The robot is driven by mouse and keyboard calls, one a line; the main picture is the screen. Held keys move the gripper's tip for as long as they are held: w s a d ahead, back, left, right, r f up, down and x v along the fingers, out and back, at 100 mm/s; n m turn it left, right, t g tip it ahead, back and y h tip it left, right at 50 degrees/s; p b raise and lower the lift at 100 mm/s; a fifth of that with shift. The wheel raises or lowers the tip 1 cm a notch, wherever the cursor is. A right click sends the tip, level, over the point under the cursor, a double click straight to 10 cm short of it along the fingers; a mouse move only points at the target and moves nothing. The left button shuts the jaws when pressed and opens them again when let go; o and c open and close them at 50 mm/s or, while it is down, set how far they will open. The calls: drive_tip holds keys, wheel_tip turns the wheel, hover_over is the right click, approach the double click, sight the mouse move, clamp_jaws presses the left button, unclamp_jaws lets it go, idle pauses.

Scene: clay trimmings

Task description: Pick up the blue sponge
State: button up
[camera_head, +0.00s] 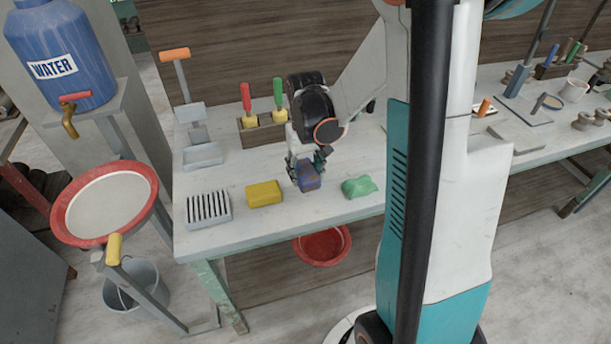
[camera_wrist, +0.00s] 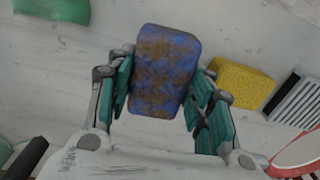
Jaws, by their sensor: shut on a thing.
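The blue sponge (camera_head: 308,178) has brown stains and is between the fingers of my gripper (camera_head: 308,164) over the white table. In the wrist view the sponge (camera_wrist: 163,70) sits between the two teal-padded fingers of my gripper (camera_wrist: 165,100), which are shut on its sides. Part of the sponge is hidden by the fingers in the head view. I cannot tell whether its underside touches the table.
A yellow sponge (camera_head: 264,194) lies left of the blue one, and a green lump (camera_head: 359,186) lies right. A slatted soap rack (camera_head: 208,210) is further left. A wooden holder (camera_head: 262,132) with red- and green-handled tools stands behind. The table (camera_head: 290,220) is bare in front.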

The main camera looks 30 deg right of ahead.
sight(305, 169)
wheel_tip(305, 169, up, 16)
drive_tip(key=p, duration=0.4)
drive_tip(key=shift+f+p, duration=0.15)
drive_tip(key=shift+p, duration=0.15)
drive_tip(key=shift+f, duration=0.1)
drive_tip(key=shift+c, duration=0.3)
idle(0.6)
